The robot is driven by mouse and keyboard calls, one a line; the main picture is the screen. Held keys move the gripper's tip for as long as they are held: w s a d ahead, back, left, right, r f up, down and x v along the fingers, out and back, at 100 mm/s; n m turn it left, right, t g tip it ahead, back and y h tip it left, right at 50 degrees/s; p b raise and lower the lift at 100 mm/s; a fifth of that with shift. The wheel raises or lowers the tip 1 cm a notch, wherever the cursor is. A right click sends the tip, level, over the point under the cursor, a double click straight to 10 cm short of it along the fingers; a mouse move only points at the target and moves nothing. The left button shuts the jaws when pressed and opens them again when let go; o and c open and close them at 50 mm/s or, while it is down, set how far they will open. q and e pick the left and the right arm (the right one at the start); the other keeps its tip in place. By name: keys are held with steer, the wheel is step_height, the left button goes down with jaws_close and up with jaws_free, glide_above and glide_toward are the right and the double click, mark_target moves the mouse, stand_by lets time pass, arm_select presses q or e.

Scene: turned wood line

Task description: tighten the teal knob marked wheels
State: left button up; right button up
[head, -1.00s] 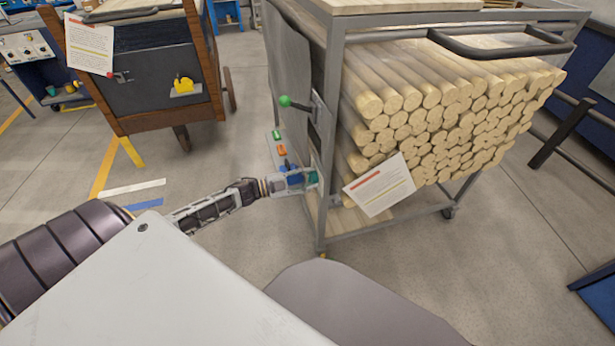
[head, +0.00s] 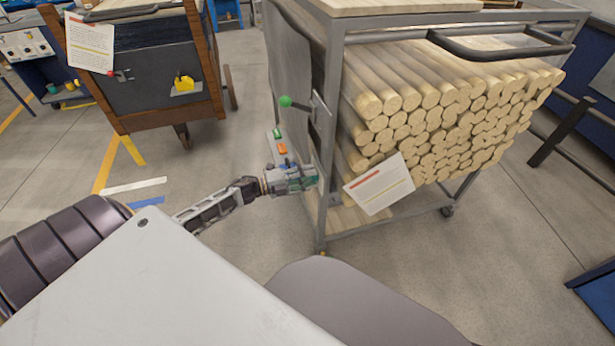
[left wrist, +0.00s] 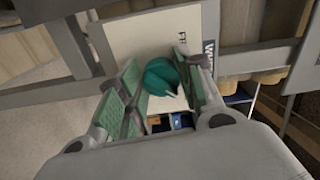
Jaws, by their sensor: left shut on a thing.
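The teal knob (left wrist: 162,76) shows in the left wrist view between the green-padded fingers of my left gripper (head: 307,180), in front of a pale plate (left wrist: 140,42). A dark label strip (left wrist: 208,52) with white letters, partly cut off and starting with W, stands beside it. My left gripper is shut on the knob at the near left post of the log cart (head: 327,150). In the head view the gripper hides most of the knob. My right gripper is not in view.
Several coloured controls, one green (head: 277,133) and one orange (head: 282,149), sit on a panel just beyond my gripper. A green-balled lever (head: 286,101) stands above. A paper card (head: 380,184) hangs on the cart. A wooden cart (head: 150,75) stands behind left.

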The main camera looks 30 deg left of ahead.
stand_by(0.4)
arm_select(q)
steer(key=o, duration=1)
steer(key=shift+o, duration=0.2)
steer(key=v, duration=1.2)
stand_by(0.5)
